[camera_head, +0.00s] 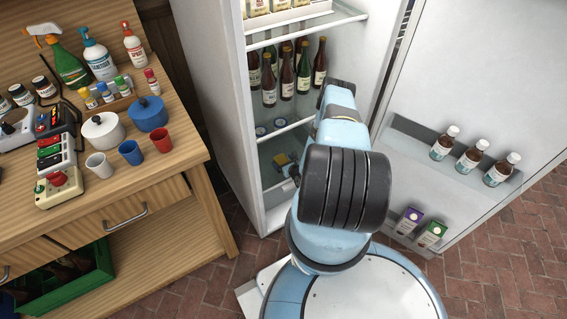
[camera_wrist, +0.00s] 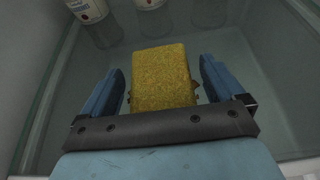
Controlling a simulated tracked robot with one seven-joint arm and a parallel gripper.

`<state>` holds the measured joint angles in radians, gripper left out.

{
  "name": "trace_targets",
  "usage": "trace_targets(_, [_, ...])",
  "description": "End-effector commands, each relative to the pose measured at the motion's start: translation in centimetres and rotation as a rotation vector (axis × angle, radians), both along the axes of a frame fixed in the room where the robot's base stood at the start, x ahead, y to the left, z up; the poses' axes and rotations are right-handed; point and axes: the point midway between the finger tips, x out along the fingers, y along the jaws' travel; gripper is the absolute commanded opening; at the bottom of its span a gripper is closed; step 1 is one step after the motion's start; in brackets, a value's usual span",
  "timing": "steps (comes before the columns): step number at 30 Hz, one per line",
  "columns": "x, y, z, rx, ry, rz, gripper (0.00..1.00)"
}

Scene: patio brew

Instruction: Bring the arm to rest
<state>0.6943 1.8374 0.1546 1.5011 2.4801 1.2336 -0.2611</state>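My arm reaches into the open fridge (camera_head: 222,110), toward its lower part. In the wrist view, my gripper (camera_wrist: 165,85) has its two blue fingers spread apart, one on each side of a rough yellow block (camera_wrist: 163,75). A narrow gap shows between the block and each finger, so the gripper looks open around it. The block's near end is close to the dark gripper bar, and a glass shelf (camera_wrist: 240,110) lies beneath.
The fridge door (camera_head: 480,70) stands open at the right, with bottles (camera_head: 468,158) and cartons (camera_head: 431,234) in its racks. Dark bottles (camera_head: 303,75) stand on the shelf above. A wooden bench (camera_head: 180,185) with cups, pots and spray bottles is at the left.

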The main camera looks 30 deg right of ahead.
Motion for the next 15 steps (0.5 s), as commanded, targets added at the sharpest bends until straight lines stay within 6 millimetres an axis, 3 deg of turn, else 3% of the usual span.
trace_targets(2, [-0.01, -0.01, -0.01, 0.000, 0.000, 0.000, 0.87])
trace_targets(13, [-0.03, -0.04, -0.02, 0.000, 0.000, -0.001, 0.52])
trace_targets(15, [-0.03, -0.05, -0.02, 0.000, 0.000, -0.001, 0.50])
